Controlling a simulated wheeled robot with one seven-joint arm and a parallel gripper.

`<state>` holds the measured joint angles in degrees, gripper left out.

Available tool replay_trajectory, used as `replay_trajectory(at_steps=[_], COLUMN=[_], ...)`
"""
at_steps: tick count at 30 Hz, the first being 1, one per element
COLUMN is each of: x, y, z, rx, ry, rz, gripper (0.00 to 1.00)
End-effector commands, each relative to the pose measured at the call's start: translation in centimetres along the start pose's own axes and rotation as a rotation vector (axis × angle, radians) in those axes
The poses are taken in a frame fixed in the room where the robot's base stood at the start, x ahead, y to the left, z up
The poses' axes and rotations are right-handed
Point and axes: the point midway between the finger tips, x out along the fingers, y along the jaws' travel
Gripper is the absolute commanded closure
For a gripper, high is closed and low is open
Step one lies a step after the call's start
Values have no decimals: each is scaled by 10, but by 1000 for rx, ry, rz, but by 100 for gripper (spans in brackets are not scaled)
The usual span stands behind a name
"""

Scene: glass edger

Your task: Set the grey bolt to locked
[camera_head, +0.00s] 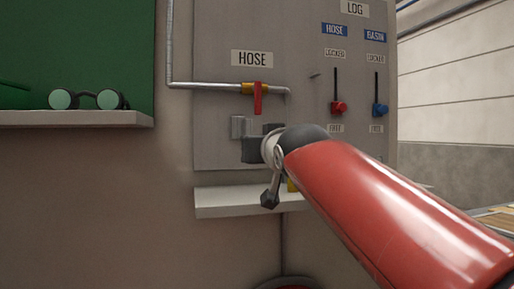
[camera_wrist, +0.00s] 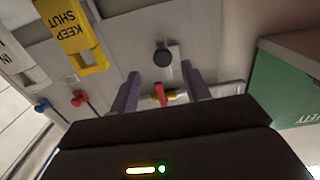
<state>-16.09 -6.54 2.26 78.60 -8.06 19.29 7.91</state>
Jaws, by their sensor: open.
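The grey bolt shows in the wrist view as a dark round knob (camera_wrist: 162,57) beside a pale plate on the grey panel. In the head view, a small grey metal piece (camera_head: 238,127), seemingly part of the bolt, shows left of my gripper; the rest is hidden behind my gripper and wrist. My gripper (camera_wrist: 163,76) is open and empty, its two fingers pointing at the panel. In the wrist view the knob lies in line with the finger gap, just past the tips; I cannot tell the remaining distance. I cannot read the bolt's locked or unlocked side.
A red-handled HOSE valve (camera_head: 258,97) on a pipe sits above my gripper. Red (camera_head: 338,107) and blue (camera_head: 379,109) slider knobs are at right. A yellow KEEP SHUT tag (camera_wrist: 70,28) hangs nearby. A pale ledge (camera_head: 225,203) runs below; goggles (camera_head: 88,99) rest on a left shelf.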

Motion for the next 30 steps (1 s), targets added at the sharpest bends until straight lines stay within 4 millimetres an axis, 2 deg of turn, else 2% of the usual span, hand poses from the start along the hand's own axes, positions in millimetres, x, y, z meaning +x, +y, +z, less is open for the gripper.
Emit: replay_trajectory(at_steps=[5,12,17,21,28,30], x=[15,53,73,80,80,80], y=[-4,-4,-4,-4,-4,-4], z=[-9,-10,-10,-10,-9,-9], rx=[0,0,0,1,0,0], ry=[22,21,21,22,22,22], rz=[-8,-7,-6,-6,-5,-5], gripper=[53,53,53,53,53,60])
